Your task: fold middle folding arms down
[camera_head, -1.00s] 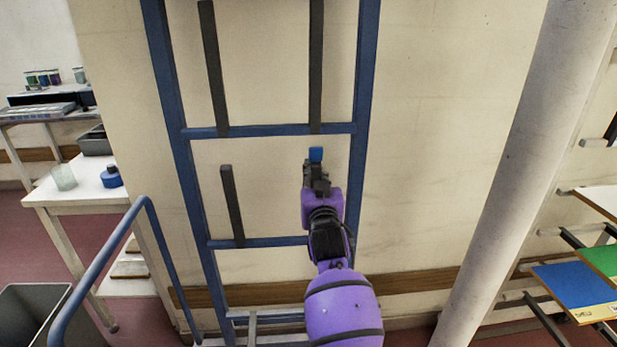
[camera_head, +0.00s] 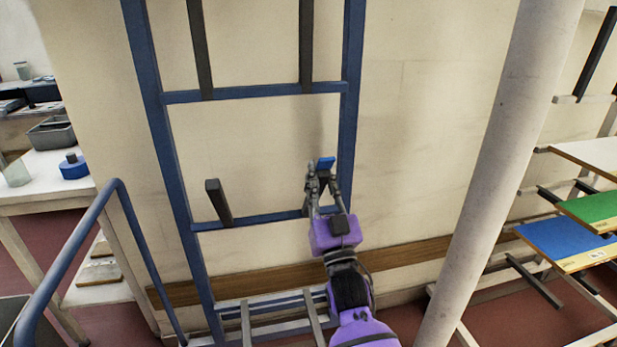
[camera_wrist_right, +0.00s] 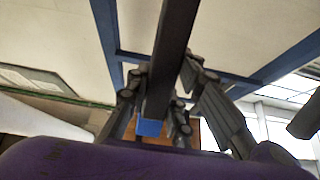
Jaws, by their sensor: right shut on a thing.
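A blue rack frame (camera_head: 183,215) stands against the wall and carries dark folding arms in pairs. The right middle folding arm has a blue tip (camera_head: 326,163). My right gripper (camera_head: 318,180) is shut around this arm; in the wrist view the dark bar (camera_wrist_right: 172,55) runs between the fingers, with its blue end (camera_wrist_right: 150,127) near the palm. The left middle folding arm (camera_head: 221,205) rises from the middle crossbar (camera_head: 260,221) and leans out toward me, its end face showing. My gripper and wrist partly hide the right arm's base. My left gripper is not in view.
Upper folding arms (camera_head: 199,45) stand upright above; lower ones (camera_head: 313,318) stick out below. A blue handrail (camera_head: 75,250) is at left, beside a white table (camera_head: 50,195). A pale column (camera_head: 505,170) and shelves with coloured boards (camera_head: 565,240) are at right.

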